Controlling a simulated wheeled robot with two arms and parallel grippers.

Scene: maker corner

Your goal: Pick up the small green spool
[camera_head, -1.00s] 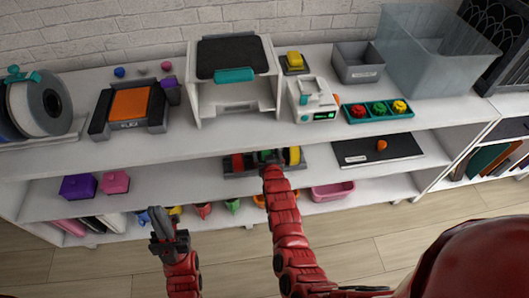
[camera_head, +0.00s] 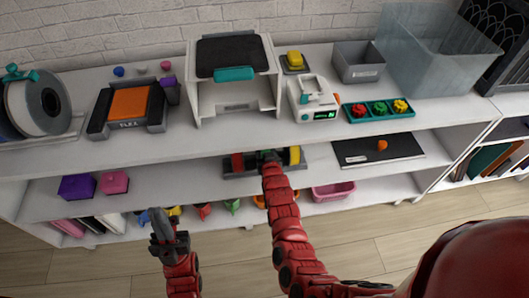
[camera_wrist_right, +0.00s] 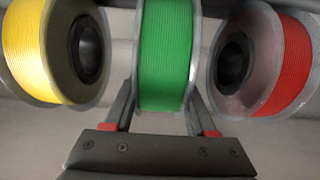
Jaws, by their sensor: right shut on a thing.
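The green spool (camera_wrist_right: 166,52) fills the middle of the right wrist view, with clear flanges and green filament. My right gripper (camera_wrist_right: 163,100) is shut on it, one finger at each side. In the head view my right gripper (camera_head: 268,157) is at the lower shelf's spool rack, and my arm hides most of the green spool. A yellow spool (camera_wrist_right: 28,50) and a red spool (camera_wrist_right: 290,65) flank it in the wrist view. My left gripper (camera_head: 162,228) is in front of the shelves, apart from everything; its finger gap cannot be made out.
The dark spool rack (camera_head: 237,173) stands on the middle shelf beneath the white top board (camera_head: 170,143). A black mat (camera_head: 365,150) with an orange piece lies right of it. Purple (camera_head: 77,187) and pink (camera_head: 114,183) boxes stand at left. A pink basket (camera_head: 333,191) sits below.

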